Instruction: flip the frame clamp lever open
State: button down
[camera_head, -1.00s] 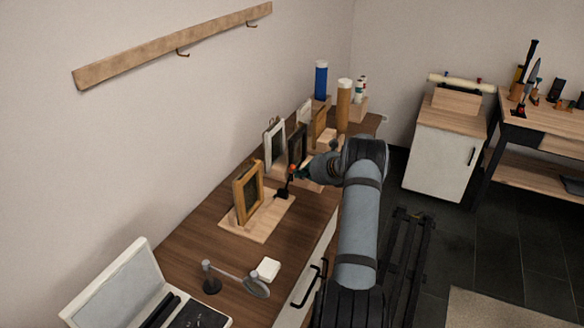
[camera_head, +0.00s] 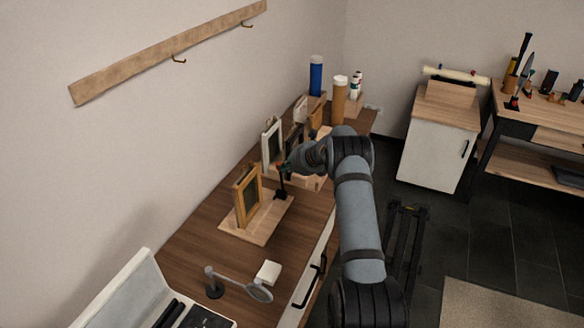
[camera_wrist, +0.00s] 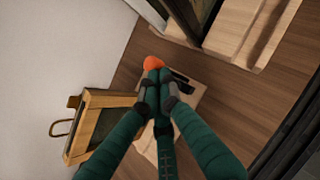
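The frame clamp (camera_head: 281,193) is a small black piece on a light wooden board, beside an upright wooden picture frame (camera_head: 247,194). Its lever has a red-orange tip (camera_head: 279,167) and stands about upright in the head view. The tip also shows in the wrist view (camera_wrist: 153,63), right at the ends of my green fingers. My gripper (camera_wrist: 157,76) has its fingertips drawn together at the lever's tip; they seem to touch it. The fingers hide most of the lever, and I see no clear grip around it. The frame shows at the left of the wrist view (camera_wrist: 98,122).
A white frame (camera_head: 271,142) and other frames stand behind on the table. A magnifier on a stand (camera_head: 240,282), a white block (camera_head: 268,272) and a laptop (camera_head: 128,292) are at the near end. Blue (camera_head: 316,76) and brown (camera_head: 339,100) cylinders stand at the far end.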

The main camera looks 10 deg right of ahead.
jog(key=shift+s+f, duration=0.1)
jog(key=b+v, duration=0.4)
jog(key=v, duration=0.9)
jog(key=shift+s+a, duration=0.3)
